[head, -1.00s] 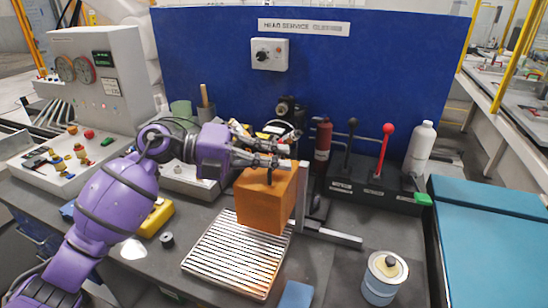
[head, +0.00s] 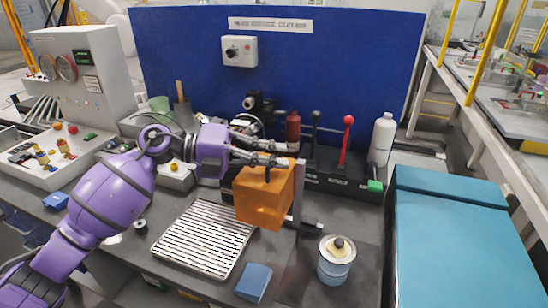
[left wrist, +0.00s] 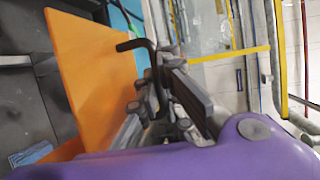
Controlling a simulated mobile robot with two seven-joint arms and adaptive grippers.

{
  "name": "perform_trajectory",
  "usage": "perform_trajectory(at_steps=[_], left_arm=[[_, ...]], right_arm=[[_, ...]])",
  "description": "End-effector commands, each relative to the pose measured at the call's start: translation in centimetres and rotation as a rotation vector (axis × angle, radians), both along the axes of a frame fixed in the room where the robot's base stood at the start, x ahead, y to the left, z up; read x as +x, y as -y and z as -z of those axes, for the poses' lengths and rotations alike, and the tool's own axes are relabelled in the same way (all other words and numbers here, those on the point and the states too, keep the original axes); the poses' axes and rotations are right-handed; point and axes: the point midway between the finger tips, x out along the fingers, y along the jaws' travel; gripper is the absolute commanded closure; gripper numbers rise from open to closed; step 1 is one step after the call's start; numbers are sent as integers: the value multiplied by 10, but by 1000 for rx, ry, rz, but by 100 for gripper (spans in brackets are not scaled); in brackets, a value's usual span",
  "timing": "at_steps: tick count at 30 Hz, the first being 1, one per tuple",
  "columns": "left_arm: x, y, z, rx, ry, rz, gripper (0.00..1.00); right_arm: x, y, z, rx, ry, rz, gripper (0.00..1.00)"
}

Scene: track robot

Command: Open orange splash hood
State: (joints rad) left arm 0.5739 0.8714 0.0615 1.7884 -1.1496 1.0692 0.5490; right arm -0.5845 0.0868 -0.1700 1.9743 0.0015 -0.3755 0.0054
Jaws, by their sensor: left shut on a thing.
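The orange splash hood (head: 262,200) is a boxy cover near the middle of the head view, above and to the right of a slatted metal grate (head: 203,238). A grey upright post (head: 298,193) stands at its right side, above a short rail (head: 311,224). My left gripper (head: 268,156) is at the hood's top, shut on its dark handle. In the left wrist view, the bent dark handle (left wrist: 133,44) runs from the orange panel (left wrist: 95,65) to between the fingers. The fingers partly hide the grip. My right gripper is not in view.
A red-knobbed lever (head: 345,140) and a white bottle (head: 381,138) stand behind to the right. A metal can (head: 336,261) and a blue block (head: 254,282) are in front. A teal-topped cabinet (head: 465,245) is at right. A blue panel (head: 300,75) closes the back.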

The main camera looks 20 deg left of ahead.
Motion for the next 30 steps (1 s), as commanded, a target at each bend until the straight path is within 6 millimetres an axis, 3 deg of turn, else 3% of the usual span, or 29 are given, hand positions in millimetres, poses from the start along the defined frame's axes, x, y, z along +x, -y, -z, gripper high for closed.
perform_trajectory(at_steps=[10,12,15,25,30], left_arm=[[-1,1,3,1,-10,4,100],[-1,1,4,2,-9,4,86],[-1,0,3,2,-8,3,74],[-1,-2,1,1,-3,0,74],[-8,-20,-2,3,-4,-2,74]], right_arm=[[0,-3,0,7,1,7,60],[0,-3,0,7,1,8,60],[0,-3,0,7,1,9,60],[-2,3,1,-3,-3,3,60],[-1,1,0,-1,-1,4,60]])
